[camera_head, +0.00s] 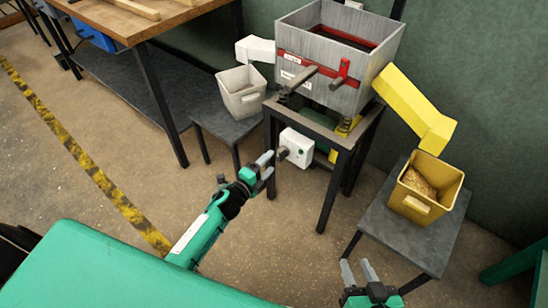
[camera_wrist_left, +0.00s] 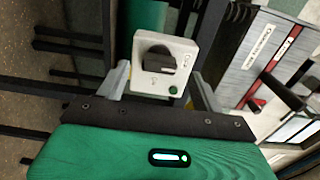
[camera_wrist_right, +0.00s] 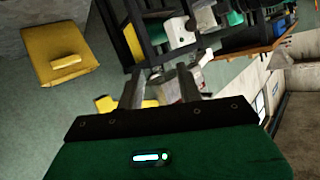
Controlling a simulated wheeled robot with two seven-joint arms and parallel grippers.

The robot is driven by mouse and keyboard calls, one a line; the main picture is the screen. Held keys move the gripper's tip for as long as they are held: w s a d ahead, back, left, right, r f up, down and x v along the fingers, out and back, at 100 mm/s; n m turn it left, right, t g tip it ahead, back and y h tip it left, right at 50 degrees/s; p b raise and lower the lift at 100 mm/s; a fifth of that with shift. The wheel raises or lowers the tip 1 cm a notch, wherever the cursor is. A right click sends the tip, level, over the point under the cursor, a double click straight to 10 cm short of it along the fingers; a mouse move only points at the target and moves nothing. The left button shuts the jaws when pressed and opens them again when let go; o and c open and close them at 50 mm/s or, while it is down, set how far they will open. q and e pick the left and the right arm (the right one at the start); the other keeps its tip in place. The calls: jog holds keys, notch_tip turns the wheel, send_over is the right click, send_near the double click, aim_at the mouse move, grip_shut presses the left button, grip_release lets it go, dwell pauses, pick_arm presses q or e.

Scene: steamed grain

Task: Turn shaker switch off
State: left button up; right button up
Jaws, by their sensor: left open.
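The shaker (camera_head: 315,80) is a grey box with red trim on a dark stand. Its white switch box (camera_head: 299,146) hangs on the stand's front. In the left wrist view the switch box (camera_wrist_left: 186,52) carries a dark rotary knob (camera_wrist_left: 156,61) and a green button or lamp (camera_wrist_left: 174,90). My left gripper (camera_head: 267,165) is open, just left of the box in the head view, with its fingers pointing at it. In its wrist view the knob lies between the two fingers, with no contact visible. My right gripper (camera_head: 358,270) is open and empty, low in front of the right-hand table.
A whitish bin (camera_head: 240,98) stands on a small table left of the shaker. A yellow bin (camera_head: 410,205) with grain stands on another table (camera_head: 385,225) at right, below a yellow chute (camera_head: 412,105). A wooden workbench (camera_head: 130,25) is at upper left. Open floor lies between.

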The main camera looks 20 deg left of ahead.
pick_arm(q)
jog(key=v, duration=0.9)
jog(key=shift+s+p, duration=0.2)
jog(key=shift+p, duration=0.15)
pick_arm(e)
jog(key=shift+d+f+g+h, duration=0.25)
jog(key=shift+d+g+h, duration=0.15)
jog(key=shift+d+g, duration=0.25)
